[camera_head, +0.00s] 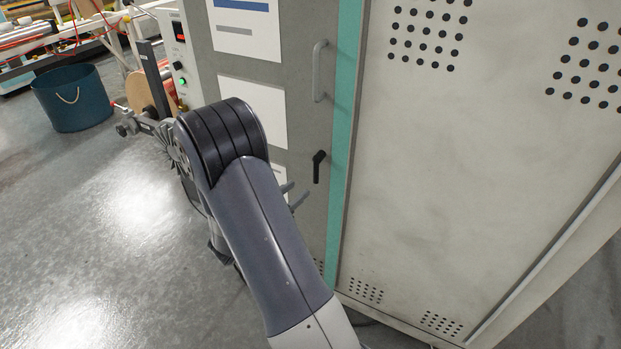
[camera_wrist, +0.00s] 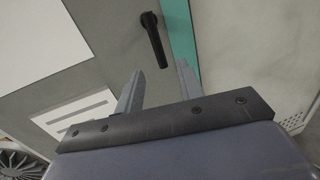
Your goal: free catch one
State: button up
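A black lever catch (camera_head: 317,167) sits on the grey cabinet door, beside the teal strip, with its lever pointing down. In the wrist view the catch (camera_wrist: 154,40) lies ahead of my fingers, its lower end lined up with the gap between the fingertips. My gripper (camera_head: 296,193) is at the lower left of the catch in the head view, mostly hidden behind my arm. In the wrist view my gripper (camera_wrist: 160,66) is open, with two grey fingers apart and nothing seen held. Whether the lever end is between the fingers in depth, I cannot tell.
A grey pull handle (camera_head: 318,71) stands on the door above the catch. A pale perforated cabinet panel (camera_head: 455,190) fills the right. A control box (camera_head: 181,55) and a reel (camera_head: 146,92) are at the left, with a blue bucket (camera_head: 72,98) beyond. The floor at lower left is clear.

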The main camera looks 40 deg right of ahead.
aim_at(318, 167)
jog(key=w+d, duration=0.1)
jog(key=d, duration=0.6)
jog(key=shift+w, duration=0.3)
jog(key=shift+c, duration=0.3)
grip_shut()
